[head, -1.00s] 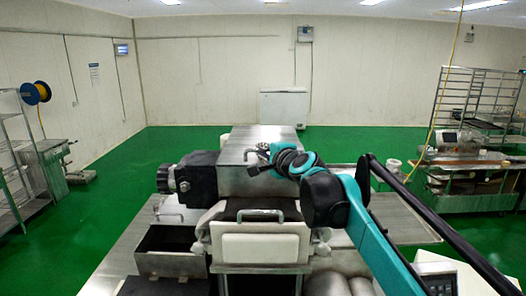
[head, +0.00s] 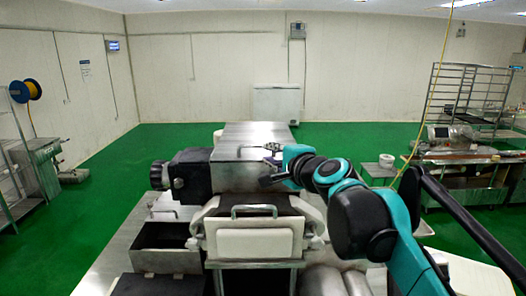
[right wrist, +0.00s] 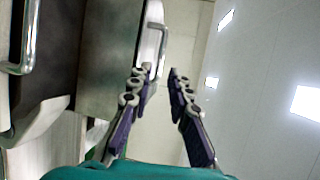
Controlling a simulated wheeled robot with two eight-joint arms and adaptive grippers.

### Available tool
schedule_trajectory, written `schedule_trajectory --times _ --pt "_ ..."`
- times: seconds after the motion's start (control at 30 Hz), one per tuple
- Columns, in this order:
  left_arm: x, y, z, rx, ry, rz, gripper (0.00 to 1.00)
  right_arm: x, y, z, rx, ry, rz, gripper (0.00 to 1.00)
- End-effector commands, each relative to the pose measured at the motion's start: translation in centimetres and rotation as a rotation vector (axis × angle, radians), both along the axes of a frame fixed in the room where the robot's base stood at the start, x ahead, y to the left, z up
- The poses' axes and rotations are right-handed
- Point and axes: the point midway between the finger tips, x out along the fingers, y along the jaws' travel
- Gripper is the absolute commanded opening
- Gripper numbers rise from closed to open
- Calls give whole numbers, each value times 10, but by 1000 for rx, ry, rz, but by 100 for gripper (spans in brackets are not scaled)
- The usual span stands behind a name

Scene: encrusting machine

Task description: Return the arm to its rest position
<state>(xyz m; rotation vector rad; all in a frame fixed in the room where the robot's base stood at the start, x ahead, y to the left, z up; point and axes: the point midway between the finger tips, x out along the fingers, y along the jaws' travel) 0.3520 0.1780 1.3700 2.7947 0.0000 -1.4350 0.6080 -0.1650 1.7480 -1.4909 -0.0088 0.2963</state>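My right arm (head: 400,240) comes in from the lower right of the head view, bent at a large black joint. Its right gripper (head: 270,165) is in front of the steel box of the encrusting machine (head: 250,138). My left arm and gripper are not in view.
Below the gripper is a white panel with a metal handle (head: 254,243). An open dark bin (head: 165,262) is at its left. A wheeled rack (head: 475,95) and a steel workbench (head: 470,157) stand at the right.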

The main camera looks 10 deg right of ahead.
Motion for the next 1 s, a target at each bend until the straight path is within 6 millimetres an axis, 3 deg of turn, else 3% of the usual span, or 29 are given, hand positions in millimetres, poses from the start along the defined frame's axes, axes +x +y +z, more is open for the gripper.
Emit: schedule_trajectory --times 0.13,0.57,0.67,0.73,0.87,1.0 --pt "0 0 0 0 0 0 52 -13 -3 2 0 0 0 19" --pt "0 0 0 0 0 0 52 -19 0 -4 -29 6 14 19" --pt "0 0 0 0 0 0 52 -35 12 -32 -150 29 71 19" --pt "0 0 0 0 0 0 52 -54 23 -68 -295 59 140 19" --pt "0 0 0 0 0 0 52 -104 36 -156 -631 138 304 19" --pt "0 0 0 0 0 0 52 -158 32 -242 -949 228 465 19"
